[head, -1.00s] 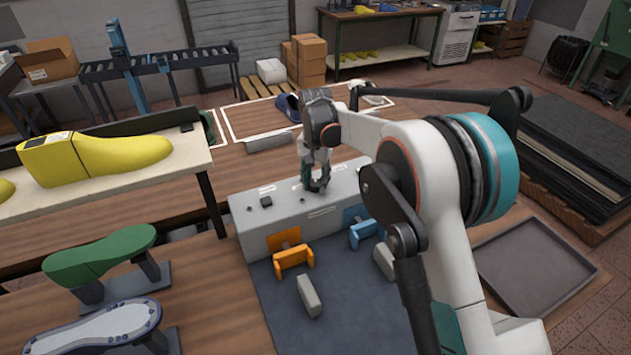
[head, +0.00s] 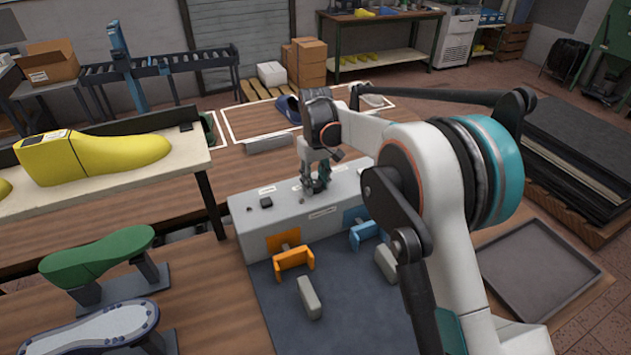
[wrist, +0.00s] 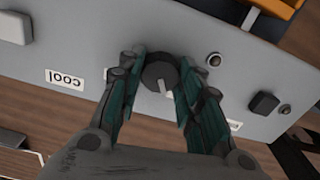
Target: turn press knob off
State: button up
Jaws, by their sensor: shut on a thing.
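The press knob (wrist: 158,74) is a dark round knob with a pale pointer line on the grey press box (wrist: 130,25) in the wrist view. The pointer faces the lower part of the picture, slightly right. My gripper (wrist: 167,76) has its teal-padded fingers on both sides of the knob and is shut on it. A label reading "cool" (wrist: 65,79) appears upside down left of the knob. Other labels are partly hidden behind the fingers.
A dark square button (wrist: 263,103) and a small round metal fitting (wrist: 215,60) sit right of the knob. Orange (head: 294,260) and blue (head: 364,235) brackets are on the box's front. A yellow shoe last (head: 95,155) lies on a shelf at left.

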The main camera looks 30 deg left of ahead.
aim_at(316, 183)
jog(key=shift+n, duration=1.2)
jog(key=o, duration=1.1)
jog(key=shift+c, duration=0.2)
notch_tip(316, 183, up, 12)
